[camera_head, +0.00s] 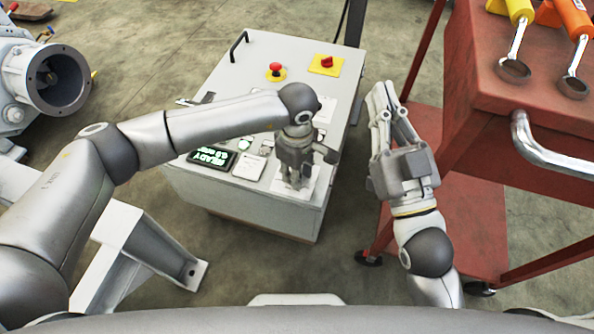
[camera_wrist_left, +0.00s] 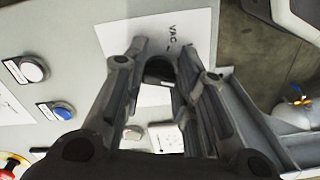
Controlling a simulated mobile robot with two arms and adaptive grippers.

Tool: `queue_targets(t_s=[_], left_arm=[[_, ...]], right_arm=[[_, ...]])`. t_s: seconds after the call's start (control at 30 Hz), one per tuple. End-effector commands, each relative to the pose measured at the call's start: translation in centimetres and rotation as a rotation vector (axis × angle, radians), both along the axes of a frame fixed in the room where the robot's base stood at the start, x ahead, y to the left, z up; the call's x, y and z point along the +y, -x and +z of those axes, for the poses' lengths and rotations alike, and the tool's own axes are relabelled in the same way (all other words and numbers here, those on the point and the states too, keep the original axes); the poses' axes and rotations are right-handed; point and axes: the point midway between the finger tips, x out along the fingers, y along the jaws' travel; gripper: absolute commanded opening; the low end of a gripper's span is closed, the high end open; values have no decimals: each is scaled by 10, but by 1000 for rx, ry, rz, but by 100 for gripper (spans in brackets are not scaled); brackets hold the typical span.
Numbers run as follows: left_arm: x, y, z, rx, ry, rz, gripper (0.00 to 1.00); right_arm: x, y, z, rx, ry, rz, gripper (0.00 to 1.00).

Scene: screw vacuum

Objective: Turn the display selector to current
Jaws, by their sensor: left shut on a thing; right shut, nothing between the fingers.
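The display selector shows as a dark knob (camera_wrist_left: 158,70) on a white plate (camera_wrist_left: 190,28) in the left wrist view. The printed letters on that plate look like "VAC". My left gripper (camera_wrist_left: 162,58) is shut on the knob, one finger on each side. In the head view my left gripper (camera_head: 294,180) points down at the front right of the grey control box (camera_head: 240,205) and hides the knob. A display (camera_head: 211,157) with green characters is lit to its left. My right gripper (camera_head: 382,102) is shut and empty, to the right of the box.
The box top also carries a red mushroom button (camera_head: 276,69), a red rotary switch (camera_head: 327,62) on a yellow plate and a black handle (camera_head: 239,46). A red tool cart (camera_head: 470,100) stands close on the right. Grey machinery (camera_head: 22,85) stands at the left.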

Motion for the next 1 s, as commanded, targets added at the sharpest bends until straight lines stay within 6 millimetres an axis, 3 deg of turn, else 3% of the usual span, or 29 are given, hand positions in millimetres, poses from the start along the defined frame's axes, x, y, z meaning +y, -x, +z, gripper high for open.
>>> queue_targets(t_s=[0.33, 0.37, 0.53, 0.83, 1.0], left_arm=[[0, 0, 1, -1, 2, -2, 3], [0, 0, 1, -1, 2, -2, 28], [0, 0, 1, -1, 1, -2, 48], [0, 0, 1, -1, 1, -2, 48], [0, -1, 17, -4, 0, -2, 48]], right_arm=[[0, 0, 1, -4, -1, 0, 0], [0, 0, 1, -4, -1, 0, 0], [0, 0, 1, -4, -1, 0, 0], [0, 0, 1, -3, -1, 0, 0], [0, 0, 1, -3, -1, 0, 0]])
